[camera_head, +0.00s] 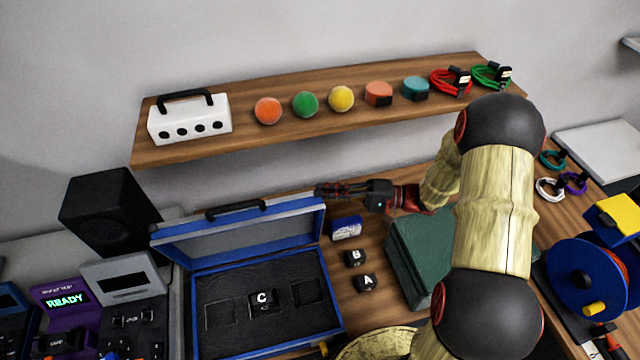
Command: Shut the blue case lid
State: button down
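The blue case (338,338) stands on the table with its lid (240,243) raised and leaning back, a black handle on the lid's top edge. The dark foam inside holds a black block marked C (263,301); two square recesses beside it look empty. My gripper (322,190) is at the lid's upper right corner, its fingers pointing left. I cannot tell whether it touches the lid or how far its fingers are apart.
Black blocks B (355,258) and A (365,284) and a small blue box (346,228) lie right of the case. A shelf (330,128) with several items hangs behind. A black speaker (108,212) stands left.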

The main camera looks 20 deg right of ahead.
jog(key=s+f+b, duration=0.3)
jog(key=s+f, duration=0.1)
jog(key=s, duration=0.5)
jog(key=s+f+b, duration=0.3)
jog(key=s+f, duration=0.1)
jog(key=s, duration=0.6)
jog(key=shift+s+f, duration=0.25)
jog(key=shift+r, duration=0.1)
notch_tip(320, 180, up, 10)
